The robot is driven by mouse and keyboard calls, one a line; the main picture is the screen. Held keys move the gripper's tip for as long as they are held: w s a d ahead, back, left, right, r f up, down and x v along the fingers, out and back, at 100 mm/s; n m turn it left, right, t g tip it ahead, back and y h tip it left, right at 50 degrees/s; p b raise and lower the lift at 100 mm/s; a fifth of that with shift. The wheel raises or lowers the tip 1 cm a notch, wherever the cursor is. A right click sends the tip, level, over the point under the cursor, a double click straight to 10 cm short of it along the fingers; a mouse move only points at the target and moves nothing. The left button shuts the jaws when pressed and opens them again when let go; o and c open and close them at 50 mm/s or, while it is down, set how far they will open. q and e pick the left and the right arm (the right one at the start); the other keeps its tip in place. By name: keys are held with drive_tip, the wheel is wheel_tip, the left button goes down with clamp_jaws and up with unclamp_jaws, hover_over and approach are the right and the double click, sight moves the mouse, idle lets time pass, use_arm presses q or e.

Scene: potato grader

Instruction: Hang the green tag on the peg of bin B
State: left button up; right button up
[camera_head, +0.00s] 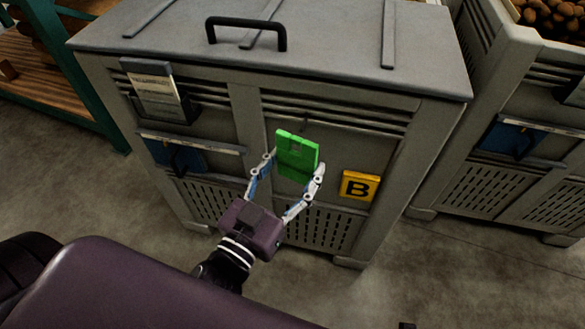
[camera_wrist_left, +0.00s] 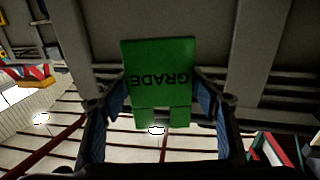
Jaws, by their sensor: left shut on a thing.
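The green tag (camera_head: 298,152) is between the fingers of my left gripper (camera_head: 295,165), in front of the grey bin B (camera_head: 345,145). In the left wrist view the tag (camera_wrist_left: 158,62) shows the word GRADE upside down, and my left gripper (camera_wrist_left: 160,85) has a finger at each side of it. A small thin dark piece shows just above the tag on the bin front; it may be the peg, but I cannot tell whether it touches the tag. The yellow B plate (camera_head: 359,186) is right of the tag. My right gripper is not in view.
Bin B has a closed lid with a black handle (camera_head: 246,32) and a card holder (camera_head: 155,92) at its upper left. Another grey bin (camera_head: 490,110) with potatoes (camera_head: 555,18) stands to the right. A green-framed rack (camera_head: 95,100) is at the left. Floor shows in front.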

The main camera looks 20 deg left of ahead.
use_arm(q)
drive_tip(key=shift+w, duration=0.85)
drive_tip(key=shift+w+a+p, duration=0.15)
drive_tip(key=shift+w+p, duration=0.25)
drive_tip(key=shift+w, duration=0.35)
drive_tip(key=shift+w+a+f, duration=0.1)
drive_tip(key=shift+w+f, duration=0.1)
drive_tip(key=shift+w, duration=0.25)
drive_tip(key=shift+w+f, duration=0.15)
drive_tip(key=shift+w, duration=0.3)
drive_tip(key=shift+w+f, duration=0.3)
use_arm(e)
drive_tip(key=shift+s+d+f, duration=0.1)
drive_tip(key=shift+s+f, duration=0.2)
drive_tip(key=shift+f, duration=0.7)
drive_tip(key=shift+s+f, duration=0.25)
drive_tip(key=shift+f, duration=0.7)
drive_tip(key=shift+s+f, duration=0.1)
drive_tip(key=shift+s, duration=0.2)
use_arm(q)
drive_tip(key=o, duration=1.3)
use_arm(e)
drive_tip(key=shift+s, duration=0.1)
